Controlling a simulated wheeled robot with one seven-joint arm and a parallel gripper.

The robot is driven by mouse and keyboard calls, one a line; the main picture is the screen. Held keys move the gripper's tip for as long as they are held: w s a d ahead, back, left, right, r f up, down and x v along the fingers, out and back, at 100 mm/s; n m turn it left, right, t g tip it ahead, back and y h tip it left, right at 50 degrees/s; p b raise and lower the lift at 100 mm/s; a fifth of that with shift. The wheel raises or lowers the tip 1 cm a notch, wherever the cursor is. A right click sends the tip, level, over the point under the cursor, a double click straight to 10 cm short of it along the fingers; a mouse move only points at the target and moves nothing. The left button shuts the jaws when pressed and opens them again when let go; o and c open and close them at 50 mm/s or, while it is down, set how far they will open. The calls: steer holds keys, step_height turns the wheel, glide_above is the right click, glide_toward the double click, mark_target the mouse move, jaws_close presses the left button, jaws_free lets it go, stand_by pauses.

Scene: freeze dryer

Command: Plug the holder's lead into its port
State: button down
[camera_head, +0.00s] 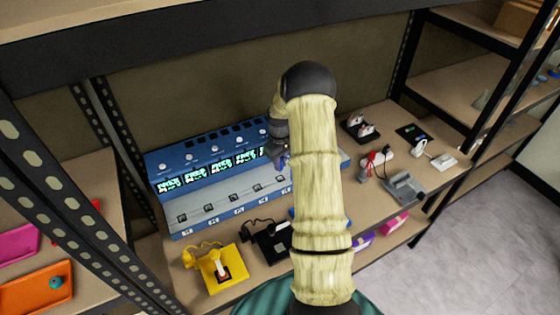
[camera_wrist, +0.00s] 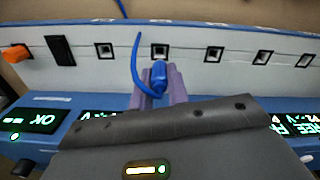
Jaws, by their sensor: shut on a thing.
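My gripper (camera_wrist: 162,84) has purple fingers shut on a blue plug (camera_wrist: 159,72). A blue lead (camera_wrist: 136,68) curves away from the plug and up out of the wrist view. The plug is just below a square port (camera_wrist: 160,51) in that picture; whether they touch I cannot tell. Other square ports (camera_wrist: 213,54) run along the same pale panel. In the head view, the blue machine (camera_head: 165,159) stands on the shelf, and my arm hides its right part. A bit of blue shows at my gripper (camera_head: 282,161). The blue lead's holder is mostly hidden by my arm.
An orange plug (camera_wrist: 15,55) sits at the panel's far left in the wrist view, beside a black switch (camera_wrist: 60,50). A yellow holder (camera_head: 222,268) and a black holder (camera_head: 272,243) stand before the machine. Grey devices (camera_head: 405,188) and leads lie right. A shelf post (camera_head: 70,205) rises left.

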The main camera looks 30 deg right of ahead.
steer(key=shift+f+b, duration=1.35)
steer(key=shift+f, duration=0.75)
steer(key=shift+r+p, duration=0.6)
steer(key=shift+r, duration=0.1)
steer(key=shift+f+b, duration=0.35)
steer(key=shift+f, duration=0.85)
stand_by(0.9)
steer(key=c, duration=1.3)
jaws_free()
steer(key=shift+r, duration=0.15)
